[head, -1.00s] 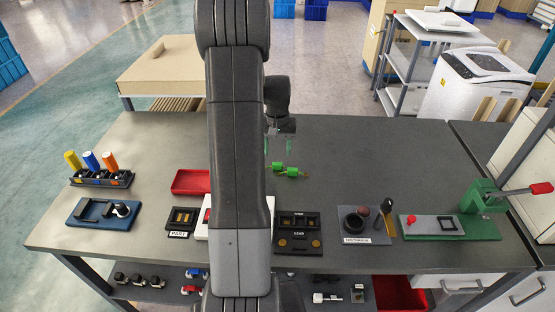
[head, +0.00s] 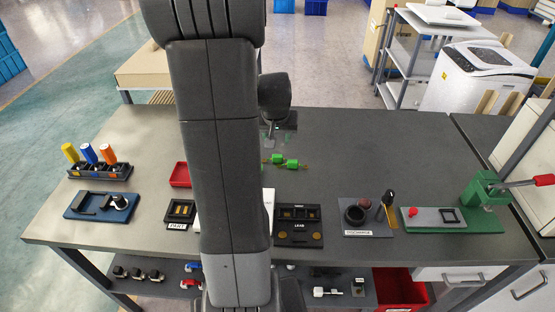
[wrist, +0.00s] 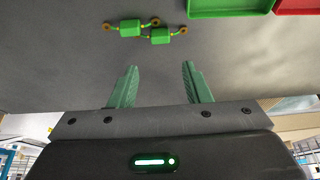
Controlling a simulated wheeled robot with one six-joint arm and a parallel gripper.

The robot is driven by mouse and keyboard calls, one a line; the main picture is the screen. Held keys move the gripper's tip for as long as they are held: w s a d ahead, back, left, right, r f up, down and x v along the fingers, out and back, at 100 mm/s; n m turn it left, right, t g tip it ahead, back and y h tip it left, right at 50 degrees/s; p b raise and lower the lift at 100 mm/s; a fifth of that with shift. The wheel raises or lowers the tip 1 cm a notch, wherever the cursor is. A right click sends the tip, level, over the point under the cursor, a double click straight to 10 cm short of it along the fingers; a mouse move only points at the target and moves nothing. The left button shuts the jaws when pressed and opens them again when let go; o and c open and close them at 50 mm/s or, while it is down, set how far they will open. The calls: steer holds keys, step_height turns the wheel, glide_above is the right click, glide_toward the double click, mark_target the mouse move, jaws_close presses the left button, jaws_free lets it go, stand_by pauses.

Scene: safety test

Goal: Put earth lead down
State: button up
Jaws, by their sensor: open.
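The earth lead, two green blocks with brass-coloured ring ends, lies on the grey bench top (head: 285,161). It also shows near the top of the wrist view (wrist: 131,27), beyond my fingertips and apart from them. My gripper (wrist: 160,66) is open, with two green fingers spread and nothing between them. In the head view my gripper (head: 270,141) is above the bench, just behind the lead in the picture and partly hidden by my arm.
A green tray (wrist: 228,12) and a red tray (wrist: 298,5) lie at the wrist view's top right. A black LEAD plate (head: 298,239), a round-cup station (head: 368,231) and a green lever press (head: 480,219) stand along the front. The bench's right middle is clear.

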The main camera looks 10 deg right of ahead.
mark_target(277, 156)
steer(key=shift+p+x, duration=0.8)
steer(key=shift+x, duration=6)
steer(key=shift+w, duration=0.15)
steer(key=c, duration=0.8)
steer(key=shift+r, duration=0.1)
